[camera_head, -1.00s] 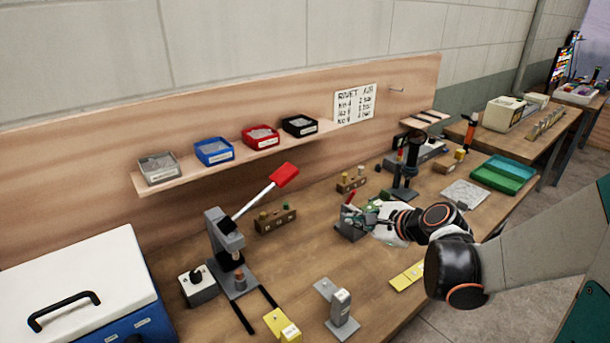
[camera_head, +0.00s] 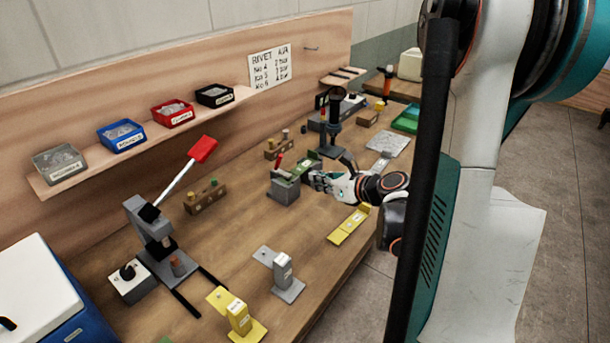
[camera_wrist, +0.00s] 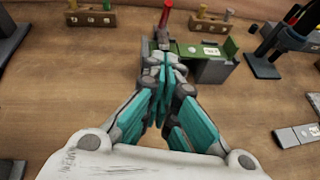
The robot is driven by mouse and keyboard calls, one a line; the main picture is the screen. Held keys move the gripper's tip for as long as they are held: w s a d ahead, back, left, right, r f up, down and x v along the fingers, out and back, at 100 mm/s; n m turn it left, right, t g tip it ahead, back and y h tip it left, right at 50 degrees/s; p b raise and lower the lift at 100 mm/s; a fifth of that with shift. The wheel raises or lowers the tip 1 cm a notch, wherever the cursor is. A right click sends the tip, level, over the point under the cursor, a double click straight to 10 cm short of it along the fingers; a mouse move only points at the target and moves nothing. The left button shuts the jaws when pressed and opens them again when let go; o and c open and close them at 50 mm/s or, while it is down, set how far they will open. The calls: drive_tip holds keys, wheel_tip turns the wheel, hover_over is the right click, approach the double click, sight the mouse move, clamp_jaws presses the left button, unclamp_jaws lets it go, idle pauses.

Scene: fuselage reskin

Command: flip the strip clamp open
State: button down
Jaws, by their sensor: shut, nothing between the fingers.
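The strip clamp is a grey block (camera_head: 284,190) with a short red handle (camera_head: 279,161) standing up at its back left. A green strip (camera_head: 306,166) lies across its top. In the wrist view the clamp's grey block (camera_wrist: 213,71), the red handle (camera_wrist: 166,22) and the green strip with a white label (camera_wrist: 205,48) show beyond the fingers. My gripper (camera_head: 312,179) is at the right side of the clamp. In the wrist view my gripper's fingertips (camera_wrist: 163,62) are together and empty, just below the handle's base, hiding part of the clamp. I cannot tell whether they touch it.
A lever press with a red grip (camera_head: 204,149) stands to the left. A dark upright tool (camera_head: 333,125) stands behind the clamp. A yellow plate (camera_head: 349,225) and a grey stand (camera_head: 284,275) are in front.

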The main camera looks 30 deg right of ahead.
drive_tip(key=b+x, duration=0.1)
drive_tip(key=x, duration=0.3)
drive_tip(key=r+b+x, duration=0.1)
drive_tip(key=x, duration=0.3)
drive_tip(key=w+r+x, duration=0.1)
drive_tip(key=x, duration=0.3)
drive_tip(key=shift+r+b, duration=0.25)
drive_tip(key=shift+b, duration=0.15)
drive_tip(key=shift+r, duration=0.2)
drive_tip(key=shift+w+a+r+g+p, duration=0.15)
drive_tip(key=shift+g+p, duration=0.15)
drive_tip(key=shift+p, duration=0.2)
